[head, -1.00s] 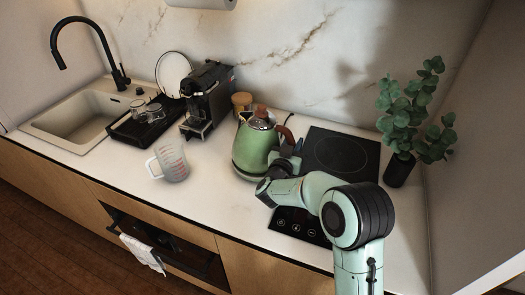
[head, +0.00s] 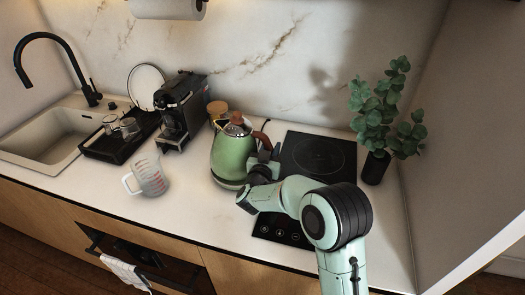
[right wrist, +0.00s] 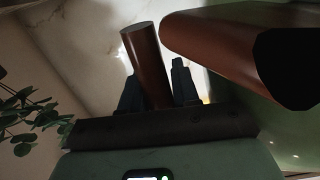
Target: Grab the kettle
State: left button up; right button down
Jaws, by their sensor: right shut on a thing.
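The green kettle (head: 232,152), with a brown lid knob and a brown handle (head: 262,134), stands upright on the counter left of the hob. My right gripper (head: 263,163) is at its handle side, partly hidden by my own wrist. In the right wrist view my right gripper (right wrist: 157,82) has a finger on either side of a brown bar of the kettle handle (right wrist: 147,62) and is shut on it. Another thick brown part and the green kettle body (right wrist: 290,125) lie to the right there. My left gripper is not in view.
The black hob (head: 312,157) is right of the kettle, with a plant in a black vase (head: 375,167) beyond it. A measuring jug (head: 149,178), coffee machine (head: 181,108), jar (head: 217,109) and tray with glasses (head: 100,149) stand left. A paper roll (head: 165,9) hangs above.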

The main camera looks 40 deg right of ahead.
jog(key=shift+r, duration=0.35)
